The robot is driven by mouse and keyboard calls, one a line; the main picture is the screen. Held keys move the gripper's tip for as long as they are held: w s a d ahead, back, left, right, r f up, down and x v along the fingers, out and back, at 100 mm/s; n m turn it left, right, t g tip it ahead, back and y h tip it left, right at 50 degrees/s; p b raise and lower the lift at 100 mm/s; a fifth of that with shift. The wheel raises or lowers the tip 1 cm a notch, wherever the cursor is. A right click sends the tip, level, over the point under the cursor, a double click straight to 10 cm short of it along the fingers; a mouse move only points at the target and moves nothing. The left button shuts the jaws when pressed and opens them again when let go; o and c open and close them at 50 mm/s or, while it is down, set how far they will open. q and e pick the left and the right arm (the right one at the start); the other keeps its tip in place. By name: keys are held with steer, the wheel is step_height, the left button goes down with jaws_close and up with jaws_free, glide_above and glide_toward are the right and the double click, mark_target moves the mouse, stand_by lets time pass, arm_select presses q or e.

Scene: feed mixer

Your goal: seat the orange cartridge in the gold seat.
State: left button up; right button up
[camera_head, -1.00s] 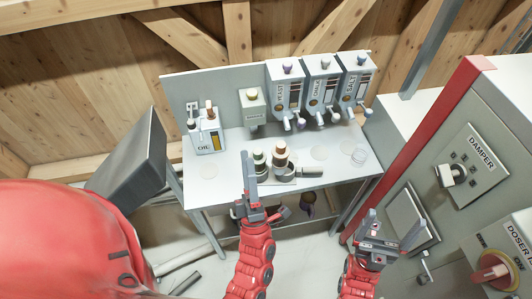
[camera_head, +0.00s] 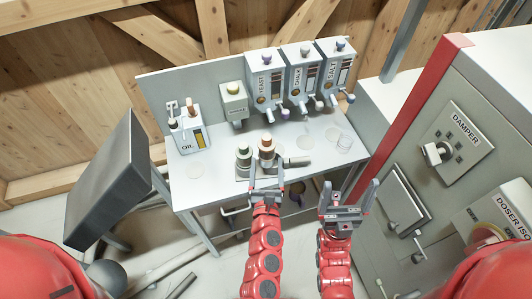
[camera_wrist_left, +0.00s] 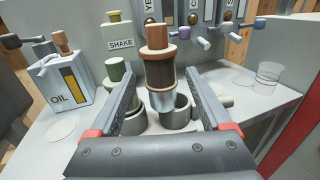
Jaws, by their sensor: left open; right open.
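The orange cartridge (camera_head: 266,149), with an orange-brown cap and grey lower end, is upright on the bench, and it also shows in the left wrist view (camera_wrist_left: 157,60). Its base sits behind or beside a grey ring-shaped cup (camera_wrist_left: 182,113); I cannot tell whether it is inside. A green-topped cartridge (camera_head: 243,155) stands just to its left. No gold colour shows clearly, so I cannot pick out the gold seat. My left gripper (camera_head: 266,178) is open on the near side, its fingers framing the cartridge in the wrist view. My right gripper (camera_head: 347,196) is open and empty, off the bench's front.
The bench (camera_head: 220,186) carries the oil container (camera_head: 188,133) at left and a shaker box (camera_head: 234,101) behind. Several dispensers (camera_head: 300,75) hang at the back right. A clear cup (camera_head: 345,143) stands at the right. A red-edged cabinet (camera_head: 455,165) borders the right side.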

mark_target(267, 155)
arm_select(q)
steer(key=w+p, duration=0.1)
steer(key=w, duration=0.3)
steer(key=shift+r, duration=0.15)
steer(key=w+p, duration=0.2)
steer(key=w, duration=0.3)
steer(key=shift+a, duration=0.1)
steer(key=shift+s, duration=0.1)
steer(key=c, duration=1.3)
